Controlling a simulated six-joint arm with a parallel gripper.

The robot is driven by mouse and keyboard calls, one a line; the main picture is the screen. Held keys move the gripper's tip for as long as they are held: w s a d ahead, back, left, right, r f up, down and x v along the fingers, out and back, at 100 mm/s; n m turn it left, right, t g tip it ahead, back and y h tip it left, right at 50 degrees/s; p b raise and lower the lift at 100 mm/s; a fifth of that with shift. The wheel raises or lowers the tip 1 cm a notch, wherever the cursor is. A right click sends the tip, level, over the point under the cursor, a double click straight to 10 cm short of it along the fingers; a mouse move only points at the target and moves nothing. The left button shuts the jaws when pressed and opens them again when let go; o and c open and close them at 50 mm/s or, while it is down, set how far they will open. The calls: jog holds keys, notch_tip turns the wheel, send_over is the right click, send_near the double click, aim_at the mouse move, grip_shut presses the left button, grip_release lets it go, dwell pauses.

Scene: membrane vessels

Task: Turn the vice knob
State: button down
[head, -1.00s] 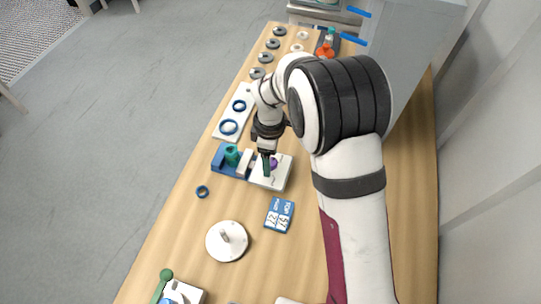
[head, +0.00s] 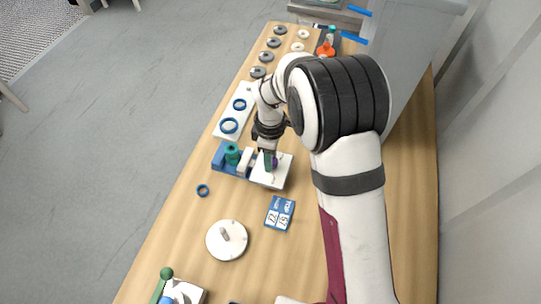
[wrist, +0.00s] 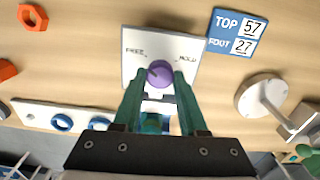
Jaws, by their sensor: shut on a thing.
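The purple vice knob (wrist: 159,74) stands on a white plate (wrist: 130,44) marked FREE on its left and HOLD on its right in the wrist view. A small mark shows on the knob, but its exact setting is hard to read. My gripper (wrist: 160,85) is shut on the knob, one green finger at each side. In the head view my gripper (head: 269,160) is over the plate and partly hides the knob (head: 275,162). The vice (head: 221,158) has a blue base, a white block (head: 244,162) and a teal piece (head: 232,154) at its left.
A blue card (head: 279,213) reading TOP 57 and FOOT 27 lies near the plate. A white strip with blue rings (head: 229,125) is beyond the vice.

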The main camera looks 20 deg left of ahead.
jog(key=m, duration=0.5)
jog(key=shift+m, duration=0.4)
jog(key=m, duration=0.6)
jog(key=shift+w, duration=0.1)
jog(key=m, duration=0.6)
jog(key=shift+d+m, duration=0.1)
jog(key=shift+m, duration=0.2)
jog(key=m, duration=0.5)
jog(key=shift+m, duration=0.3)
jog(key=shift+c, duration=2.2)
grip_release()
